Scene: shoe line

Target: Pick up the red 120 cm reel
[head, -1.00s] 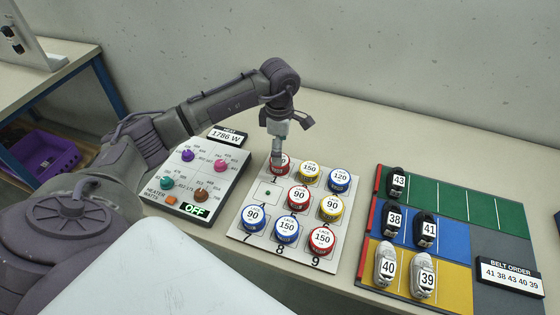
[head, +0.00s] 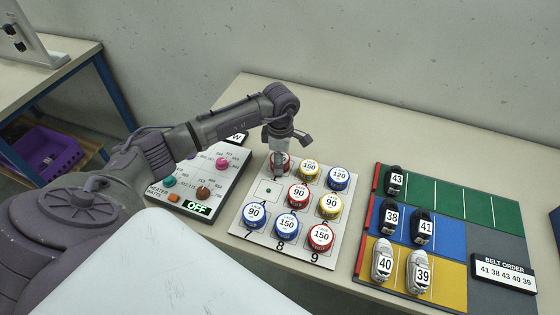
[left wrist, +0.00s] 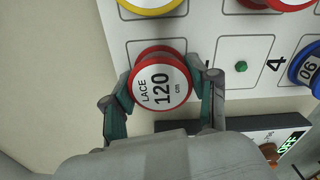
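The red 120 cm reel (left wrist: 162,83) sits on the white numbered board (head: 258,215) at place 1, its label "LACE 120 cm" readable in the left wrist view. In the head view the reel (head: 287,162) is partly hidden by my left gripper (head: 278,168). My left gripper reaches down over it. In the left wrist view the two fingers of the left gripper (left wrist: 160,78) stand on either side of the reel, spread and very close to its rim. Firm contact cannot be made out. My right gripper is not in view.
Yellow 150 (head: 309,168) and red 90 (head: 298,195) reels stand near, with several other reels on the board. A heater panel (head: 232,166) lies left of it. A coloured mat with shoes (head: 448,241) lies right. Place 4 (left wrist: 241,66) is empty.

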